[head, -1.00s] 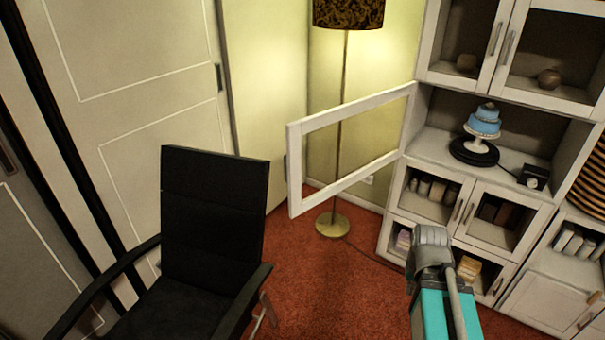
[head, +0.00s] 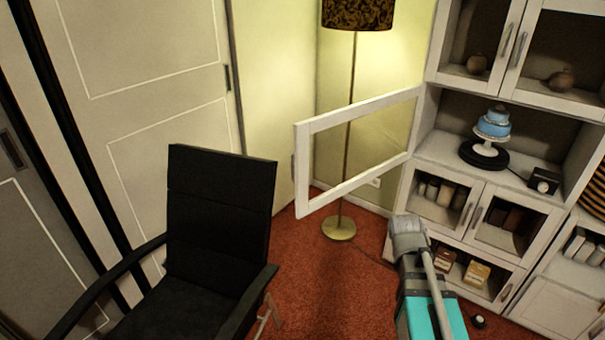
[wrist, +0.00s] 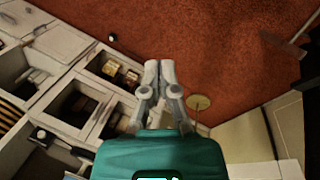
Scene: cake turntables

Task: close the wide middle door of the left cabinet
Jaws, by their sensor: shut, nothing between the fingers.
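The wide middle door (head: 303,175) of the left cabinet (head: 422,150) is a white frame with a see-through middle. In the head view it stands swung wide open to the left, from the left side of the open shelf. My arm's grey and teal part shows below and right of it, apart from it in the picture. My gripper (wrist: 160,68) shows in the wrist view, fingers together and empty, over the carpet beside the cabinet. Its fingertips cannot be made out in the head view. I cannot make out the door clearly in the wrist view.
A black armchair (head: 220,205) stands left of the door. A floor lamp (head: 340,228) stands behind the door. A cake on a stand (head: 492,125) sits on the open shelf. A small dark object (head: 478,321) lies on the red carpet (head: 370,285).

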